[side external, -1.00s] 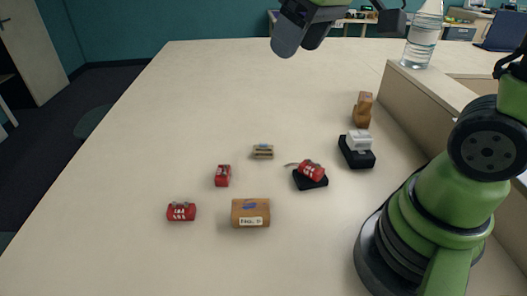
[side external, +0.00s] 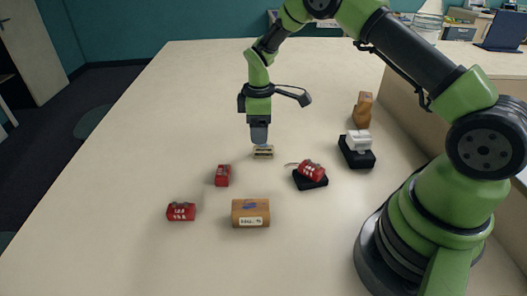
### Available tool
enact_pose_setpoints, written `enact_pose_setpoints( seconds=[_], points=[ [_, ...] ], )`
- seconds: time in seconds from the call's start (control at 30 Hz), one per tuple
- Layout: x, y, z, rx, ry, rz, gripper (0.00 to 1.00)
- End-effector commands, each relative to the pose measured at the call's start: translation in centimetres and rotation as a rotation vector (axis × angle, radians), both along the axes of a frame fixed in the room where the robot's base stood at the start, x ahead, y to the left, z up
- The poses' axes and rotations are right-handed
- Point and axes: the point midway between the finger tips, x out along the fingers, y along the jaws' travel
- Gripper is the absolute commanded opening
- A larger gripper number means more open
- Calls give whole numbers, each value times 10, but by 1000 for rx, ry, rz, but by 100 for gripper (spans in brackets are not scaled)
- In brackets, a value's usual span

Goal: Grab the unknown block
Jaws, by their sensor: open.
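Several small blocks lie on the table, and I cannot tell which one the task calls unknown. My gripper (side external: 259,137) points straight down over a small tan block with dark slots (side external: 263,153). The fingertips are at or just above the block's back edge. One finger hides the other from this side, and I cannot tell whether they touch the block. The gripper holds nothing that I can see.
Red blocks lie at the left (side external: 181,211) and middle (side external: 222,175). Another red block (side external: 311,170) rests on a black base. A white piece sits on a black block (side external: 357,158). A brown wooden piece (side external: 363,109) stands behind it. The table's left side is clear.

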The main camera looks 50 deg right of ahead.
Motion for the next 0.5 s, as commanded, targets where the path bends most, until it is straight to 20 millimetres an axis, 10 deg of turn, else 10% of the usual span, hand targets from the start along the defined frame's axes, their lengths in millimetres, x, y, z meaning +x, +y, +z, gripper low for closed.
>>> enact_pose_setpoints(
  seconds=[0.5],
  points=[
    [1, -6, -60, 0, 0, -4, 62]
  ],
)
